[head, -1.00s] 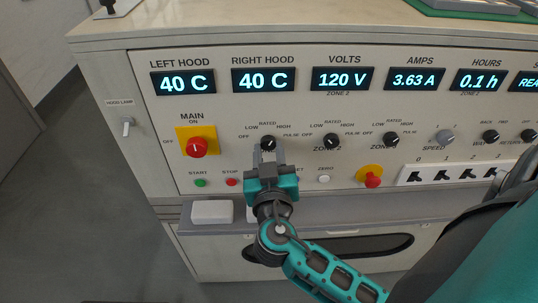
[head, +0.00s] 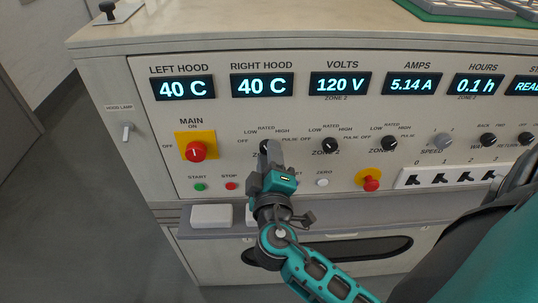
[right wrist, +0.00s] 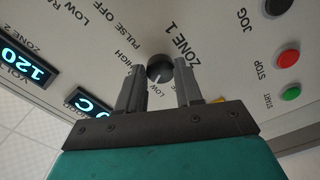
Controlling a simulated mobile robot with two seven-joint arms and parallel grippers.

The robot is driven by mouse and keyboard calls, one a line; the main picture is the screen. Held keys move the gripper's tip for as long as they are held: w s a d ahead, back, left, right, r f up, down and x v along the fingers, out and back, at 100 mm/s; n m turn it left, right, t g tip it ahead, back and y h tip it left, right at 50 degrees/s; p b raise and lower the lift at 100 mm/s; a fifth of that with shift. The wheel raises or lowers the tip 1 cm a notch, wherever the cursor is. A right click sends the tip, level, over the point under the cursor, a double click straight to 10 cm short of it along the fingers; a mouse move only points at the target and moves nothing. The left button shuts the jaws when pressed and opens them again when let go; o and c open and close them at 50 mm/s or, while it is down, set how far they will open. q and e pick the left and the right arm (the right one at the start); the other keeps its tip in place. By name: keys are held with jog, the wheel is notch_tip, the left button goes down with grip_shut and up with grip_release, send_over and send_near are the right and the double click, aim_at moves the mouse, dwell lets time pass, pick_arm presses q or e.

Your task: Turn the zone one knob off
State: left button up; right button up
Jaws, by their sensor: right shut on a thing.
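The zone one knob (right wrist: 159,69) is a round black knob with a pale pointer mark, under the "ZONE 1" label in the right wrist view. Its mark appears to point toward the LOW side of its scale. In the head view the knob (head: 265,145) is partly covered by my gripper. My right gripper (head: 270,151) is shut on the knob, with one grey finger on each side of it, also seen in the right wrist view (right wrist: 160,85). My left gripper is not in view.
Neighbouring black knobs (head: 329,145) stand to the right. The red main switch (head: 196,152) on its yellow plate is to the left. Green start (head: 199,187) and red stop (head: 231,186) buttons sit below. The AMPS display (head: 412,83) reads 5.14 A.

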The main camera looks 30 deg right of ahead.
jog(key=n+p, duration=0.3)
jog(key=n, duration=0.7)
jog(key=shift+r+p, duration=0.2)
jog(key=shift+p, duration=0.15)
jog(key=shift+n, duration=0.4)
jog(key=o, duration=1)
jog(key=shift+o, duration=0.2)
jog(key=shift+f, duration=0.1)
